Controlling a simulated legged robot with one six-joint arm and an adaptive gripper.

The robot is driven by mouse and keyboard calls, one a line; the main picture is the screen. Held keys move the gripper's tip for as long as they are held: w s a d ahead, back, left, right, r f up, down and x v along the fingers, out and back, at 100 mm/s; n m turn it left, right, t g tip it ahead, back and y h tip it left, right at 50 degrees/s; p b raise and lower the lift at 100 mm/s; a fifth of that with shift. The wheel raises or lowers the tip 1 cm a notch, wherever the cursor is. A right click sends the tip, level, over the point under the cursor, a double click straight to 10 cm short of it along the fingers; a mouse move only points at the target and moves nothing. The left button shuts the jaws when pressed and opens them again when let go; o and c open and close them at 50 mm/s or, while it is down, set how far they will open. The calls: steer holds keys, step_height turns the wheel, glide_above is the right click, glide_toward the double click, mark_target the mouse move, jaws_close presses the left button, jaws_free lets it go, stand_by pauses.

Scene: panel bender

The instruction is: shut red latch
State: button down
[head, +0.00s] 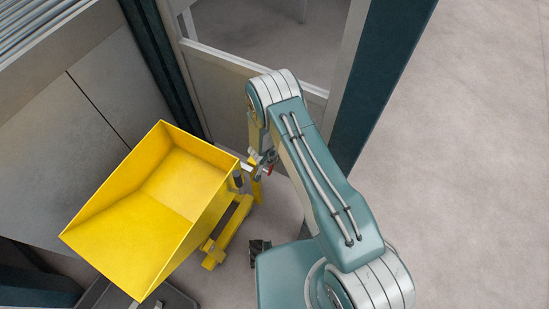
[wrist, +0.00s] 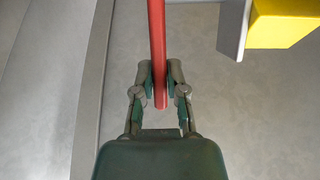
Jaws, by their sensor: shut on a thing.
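The red latch (wrist: 157,45) shows in the wrist view as a long red bar coming down from the top edge. Its lower end lies between the two fingers of my gripper (wrist: 160,85), which is shut on it. In the head view a small red part of the latch (head: 270,170) shows at the side of the yellow tipping bin (head: 185,185). My gripper (head: 262,160) is beside it there, small and partly hidden by my arm. How the latch joins its mount is hidden.
The yellow bin stands on a yellow frame (head: 228,232). Behind are a grey panelled machine (head: 90,105), a windowed door (head: 240,90) and a dark post (head: 385,75). The floor on the right (head: 470,190) is clear. A yellow block (wrist: 280,22) is at top right in the wrist view.

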steer(key=shift+s+a+r+t+h, duration=0.25)
steer(key=shift+s+t+h, duration=0.1)
steer(key=shift+t, duration=0.2)
steer(key=shift+s+a+r+t+h, duration=0.1)
steer(key=shift+s+a+t+h, duration=0.1)
steer(key=shift+t+h, duration=0.25)
steer(key=c, duration=0.7)
jaws_free()
steer(key=v, duration=1.2)
